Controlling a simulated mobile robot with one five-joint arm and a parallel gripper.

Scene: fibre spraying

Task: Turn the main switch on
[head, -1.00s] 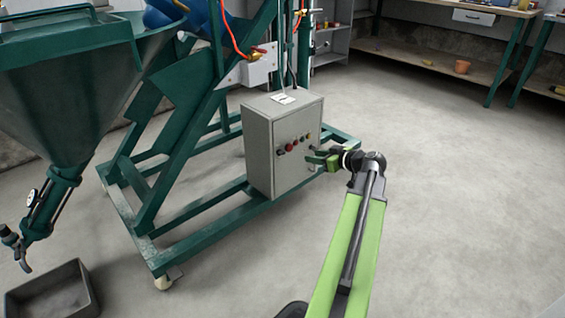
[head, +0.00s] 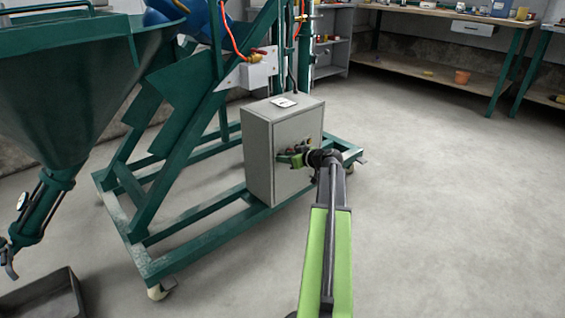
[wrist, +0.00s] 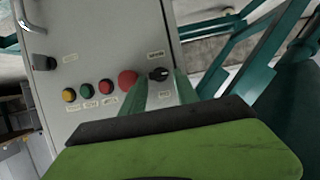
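The grey control box (head: 258,160) stands on the green machine frame, its panel facing right. In the wrist view, its panel (wrist: 100,45) carries a black rotary switch (wrist: 158,73) with small labels above and below, too blurred to read. My gripper (wrist: 159,80) is open, with one green finger on each side of this switch; I cannot tell whether they touch it. In the head view, my gripper (head: 284,159) is at the panel front and hides most of the controls.
A large red button (wrist: 127,80) sits close beside the left finger. Smaller red, green and yellow buttons (wrist: 69,95) continue the row. A black knob-like part (wrist: 42,62) is farther left. A dark tray (head: 45,298) lies on the floor; floor to the right is clear.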

